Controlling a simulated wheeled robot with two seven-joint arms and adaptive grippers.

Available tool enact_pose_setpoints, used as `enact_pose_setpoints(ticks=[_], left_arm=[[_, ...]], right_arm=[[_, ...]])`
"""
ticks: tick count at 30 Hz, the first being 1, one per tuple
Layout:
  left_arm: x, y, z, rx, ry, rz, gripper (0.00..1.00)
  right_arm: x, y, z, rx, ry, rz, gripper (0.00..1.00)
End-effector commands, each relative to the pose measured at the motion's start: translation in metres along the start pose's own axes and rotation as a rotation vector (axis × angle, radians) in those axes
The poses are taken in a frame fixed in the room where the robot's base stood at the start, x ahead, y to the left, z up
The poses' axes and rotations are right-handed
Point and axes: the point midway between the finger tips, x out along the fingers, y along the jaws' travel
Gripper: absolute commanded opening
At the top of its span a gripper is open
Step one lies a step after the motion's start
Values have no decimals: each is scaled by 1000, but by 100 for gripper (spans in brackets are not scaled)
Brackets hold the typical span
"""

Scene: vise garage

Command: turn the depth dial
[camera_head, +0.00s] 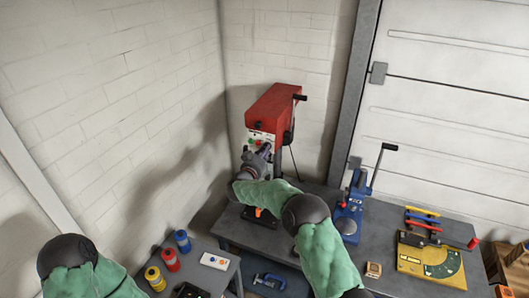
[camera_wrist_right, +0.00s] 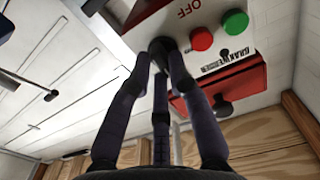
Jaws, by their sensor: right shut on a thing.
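The red drill press (camera_head: 272,105) stands at the back of the workbench, with a pale control panel on its front. In the right wrist view the panel (camera_wrist_right: 160,18) carries an "OFF" label, a red button (camera_wrist_right: 201,38) and a green button (camera_wrist_right: 236,22). My right gripper (camera_head: 262,152) is at the panel. In the wrist view its dark fingers (camera_wrist_right: 162,62) close around a dark round knob, the depth dial (camera_wrist_right: 160,44), beside the red button. The fingers hide most of the dial, so its setting cannot be read. My left gripper is out of view.
A blue press with a lever (camera_head: 350,205) stands on the workbench (camera_head: 318,190) to the right. A yellow plate (camera_head: 432,265) with tools lies farther right. Red, blue and yellow cans (camera_head: 170,260) stand on a lower table at left. A white wall is close behind.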

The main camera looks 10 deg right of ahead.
Motion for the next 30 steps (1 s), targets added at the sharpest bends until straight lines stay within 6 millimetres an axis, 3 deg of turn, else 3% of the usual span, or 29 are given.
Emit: enact_pose_setpoints(ticks=[12, 13, 15, 25, 30], left_arm=[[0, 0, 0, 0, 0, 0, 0], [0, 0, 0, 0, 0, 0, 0], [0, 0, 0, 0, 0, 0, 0], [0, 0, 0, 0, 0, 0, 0], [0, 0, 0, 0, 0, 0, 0]], right_arm=[[0, 0, 2, -7, -2, 0, 0], [0, 0, 2, -7, -2, 0, 28], [0, 0, 2, -6, -2, 0, 44], [-1, 0, 0, -5, 0, 0, 44], [-15, -1, 1, -6, -2, -2, 44]])
